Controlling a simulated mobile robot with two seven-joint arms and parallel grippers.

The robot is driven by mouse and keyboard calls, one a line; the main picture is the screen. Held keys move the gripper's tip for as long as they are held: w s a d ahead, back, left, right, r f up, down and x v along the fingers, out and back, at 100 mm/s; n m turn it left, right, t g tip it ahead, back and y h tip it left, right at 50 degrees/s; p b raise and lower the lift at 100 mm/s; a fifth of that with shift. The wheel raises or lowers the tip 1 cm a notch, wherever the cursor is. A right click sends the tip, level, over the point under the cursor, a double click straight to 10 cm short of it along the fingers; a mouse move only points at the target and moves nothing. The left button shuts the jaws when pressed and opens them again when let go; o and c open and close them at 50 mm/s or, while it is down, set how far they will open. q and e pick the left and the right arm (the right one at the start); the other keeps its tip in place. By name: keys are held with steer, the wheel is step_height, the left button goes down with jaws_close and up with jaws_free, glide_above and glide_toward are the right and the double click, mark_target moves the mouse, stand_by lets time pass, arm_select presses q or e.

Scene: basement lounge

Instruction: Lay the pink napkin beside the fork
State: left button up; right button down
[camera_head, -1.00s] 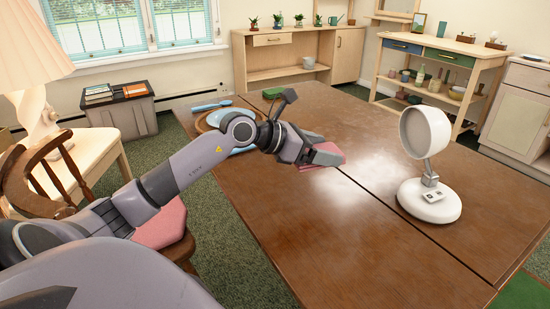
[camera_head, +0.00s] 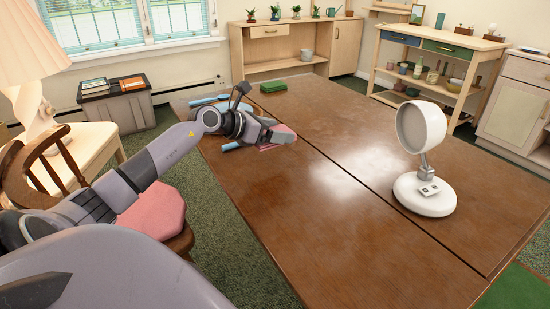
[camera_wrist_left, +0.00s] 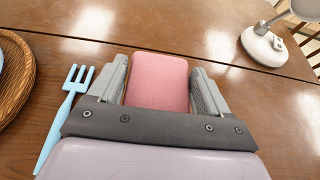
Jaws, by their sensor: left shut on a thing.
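My left gripper (camera_head: 276,134) is shut on the pink napkin (camera_head: 284,129), a folded rectangle held above or at the brown table; I cannot tell if it touches. In the left wrist view, the napkin (camera_wrist_left: 159,78) sits between the two grey fingers. The light-blue fork (camera_wrist_left: 71,98) lies on the table just left of the gripper in that view, tines pointing away, apart from the napkin. In the head view, only a blue piece of what looks like the fork (camera_head: 231,147) shows below my wrist. My right gripper is not in view.
A round wicker mat (camera_wrist_left: 18,75) lies left of the fork. A white lamp (camera_head: 423,197) stands at right. The middle and front of the table (camera_head: 330,230) are clear.

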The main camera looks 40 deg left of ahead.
mark_target(275, 163)
arm_select(q)
step_height(275, 163, down, 3)
steer(key=shift+f, duration=0.1)
steer(key=shift+f+b, duration=0.6)
steer(key=shift+f, duration=1.4)
steer(key=shift+f, duration=0.15)
steer(key=o, duration=1.1)
steer(key=shift+c, duration=0.2)
steer(key=shift+r, duration=0.2)
steer(key=shift+p+v, duration=0.8)
steer(key=shift+v, duration=5.2)
steer(key=shift+s+f, duration=0.1)
steer(key=shift+f, duration=0.1)
